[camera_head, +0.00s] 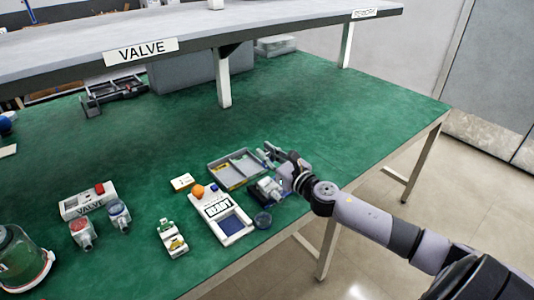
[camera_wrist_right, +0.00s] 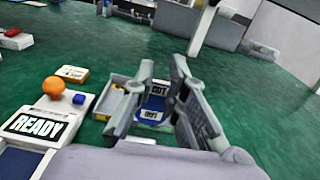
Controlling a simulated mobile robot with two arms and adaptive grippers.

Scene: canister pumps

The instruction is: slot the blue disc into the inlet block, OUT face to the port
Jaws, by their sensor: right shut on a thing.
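My right gripper (camera_head: 267,154) reaches in from the right over the green bench. In the right wrist view its two fingers (camera_wrist_right: 157,76) stand apart, with a blue piece (camera_wrist_right: 153,101) bearing white OUT labels between them. I take this piece to be the blue disc; the fingers hide its edges. My left gripper is not in view.
A grey divided tray (camera_head: 216,170) lies left of the gripper. A raised shelf (camera_head: 190,55) spans the back. The bench's right side is clear.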

